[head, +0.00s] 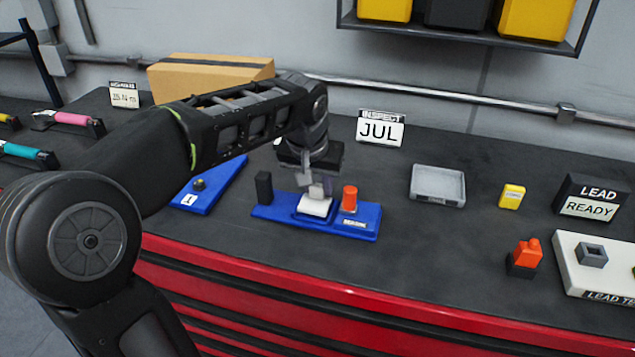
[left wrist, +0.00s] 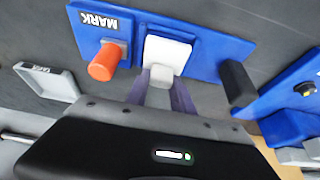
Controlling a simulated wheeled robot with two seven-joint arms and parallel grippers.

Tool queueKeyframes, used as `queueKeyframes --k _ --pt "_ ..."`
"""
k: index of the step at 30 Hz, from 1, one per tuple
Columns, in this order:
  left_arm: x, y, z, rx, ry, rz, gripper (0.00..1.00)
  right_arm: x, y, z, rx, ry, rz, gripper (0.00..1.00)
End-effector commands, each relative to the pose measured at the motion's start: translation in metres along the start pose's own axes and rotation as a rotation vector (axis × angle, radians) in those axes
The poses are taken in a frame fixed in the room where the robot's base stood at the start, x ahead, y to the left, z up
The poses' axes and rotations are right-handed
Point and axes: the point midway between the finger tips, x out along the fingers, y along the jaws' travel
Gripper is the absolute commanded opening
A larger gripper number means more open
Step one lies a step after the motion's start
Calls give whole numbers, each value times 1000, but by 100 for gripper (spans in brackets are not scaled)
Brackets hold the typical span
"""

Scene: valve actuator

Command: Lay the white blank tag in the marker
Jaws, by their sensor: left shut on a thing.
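The white blank tag (head: 314,206) is at the middle of the blue marker (head: 270,213), over its central seat. It also shows in the left wrist view (left wrist: 167,53), lying between the orange knob and the black post. My left gripper (head: 317,190) points down over the marker with its fingers shut on the tag. Whether the tag rests fully on the seat is hard to tell. The marker has an orange knob (head: 349,198), a black post (head: 264,187) and a label reading MARK (left wrist: 103,23). My right gripper is not in view.
A grey tray (head: 437,185), a yellow block (head: 512,196) and an orange-and-black piece (head: 525,258) stand to the right. A second blue fixture (head: 214,186) lies left of the marker. A JUL sign (head: 380,129) stands behind. The bench in front of the marker is clear.

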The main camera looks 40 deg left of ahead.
Motion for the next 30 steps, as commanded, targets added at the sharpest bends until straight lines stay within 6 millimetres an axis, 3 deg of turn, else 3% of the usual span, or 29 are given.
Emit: queueKeyframes --k 13,14,15,23,30 --pt "11 0 5 0 0 0 0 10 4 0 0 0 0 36" --pt "10 0 4 0 0 0 30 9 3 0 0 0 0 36" --pt "10 0 4 0 0 0 33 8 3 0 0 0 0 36" --pt "10 0 4 0 0 0 54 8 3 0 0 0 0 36" --pt "10 0 4 0 0 0 54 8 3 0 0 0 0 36"
